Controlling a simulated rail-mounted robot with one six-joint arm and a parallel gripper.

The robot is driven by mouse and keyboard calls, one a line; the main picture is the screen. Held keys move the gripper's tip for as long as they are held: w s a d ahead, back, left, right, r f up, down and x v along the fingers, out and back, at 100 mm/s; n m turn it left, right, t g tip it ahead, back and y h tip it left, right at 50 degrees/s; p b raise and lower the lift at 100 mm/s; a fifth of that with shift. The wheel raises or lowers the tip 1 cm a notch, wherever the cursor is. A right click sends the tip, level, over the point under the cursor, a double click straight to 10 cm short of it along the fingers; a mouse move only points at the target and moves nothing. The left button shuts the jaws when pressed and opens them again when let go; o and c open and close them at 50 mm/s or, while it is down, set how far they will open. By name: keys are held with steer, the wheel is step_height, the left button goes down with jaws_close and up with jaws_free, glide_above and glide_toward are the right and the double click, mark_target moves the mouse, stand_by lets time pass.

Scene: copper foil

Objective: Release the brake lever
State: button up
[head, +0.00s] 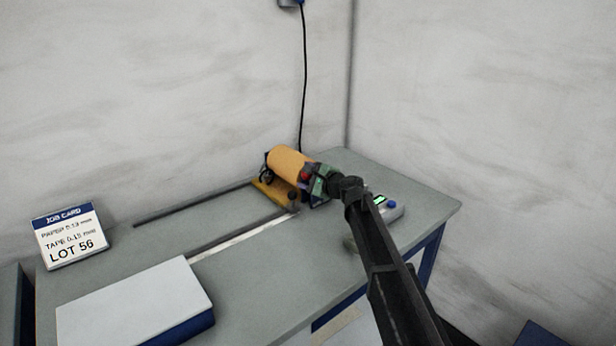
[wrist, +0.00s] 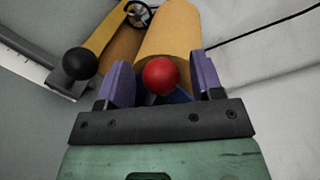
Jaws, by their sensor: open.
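A red ball knob (wrist: 159,76), which looks like the end of the brake lever, sits between the two purple fingers of my gripper (wrist: 163,82) in the wrist view. The fingers are open, with a visible gap on each side of the knob. In the head view the red knob (head: 306,175) shows beside my gripper (head: 314,184), at the near end of an orange roll (head: 288,161). A black ball knob (wrist: 79,63) stands to the left of the fingers in the wrist view.
The roll sits by a yellow base (head: 266,193) on the grey table (head: 255,285). A small device with a green display (head: 381,201) lies right of my arm. A white-topped block (head: 135,300) and a job card (head: 69,236) are at left. A black cable (head: 304,80) hangs behind.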

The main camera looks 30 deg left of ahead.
steer(key=p+v, duration=0.1)
steer(key=v, duration=0.9)
steer(key=shift+d, duration=0.35)
steer(key=shift+s, duration=0.15)
steer(key=s+d+n+h+p, duration=0.1)
steer(key=d, duration=0.3)
steer(key=s+d+f+n+g+h+p, duration=0.1)
steer(key=s+d+n, duration=0.1)
steer(key=d, duration=0.2)
steer(key=s+d+f+n+h+p, duration=0.1)
steer(key=s+d, duration=0.1)
steer(key=d, duration=0.2)
steer(key=shift+s+d, duration=0.2)
steer(key=s+d+f+n+g+h+p, duration=0.1)
steer(key=s+d+n+h+p, duration=0.1)
steer(key=s+d+h, duration=0.2)
steer(key=s+d+f+n+g+h+p, duration=0.2)
steer(key=s+d+h, duration=0.2)
steer(key=s+d, duration=0.6)
steer(key=s+d+f+n+g+h+p, duration=0.1)
steer(key=s+d+h, duration=0.3)
steer(key=d, duration=1.7)
steer(key=s+n+p, duration=0.1)
steer(key=s, duration=0.2)
steer(key=shift+s+h, duration=0.25)
steer(key=shift+h, duration=0.05)
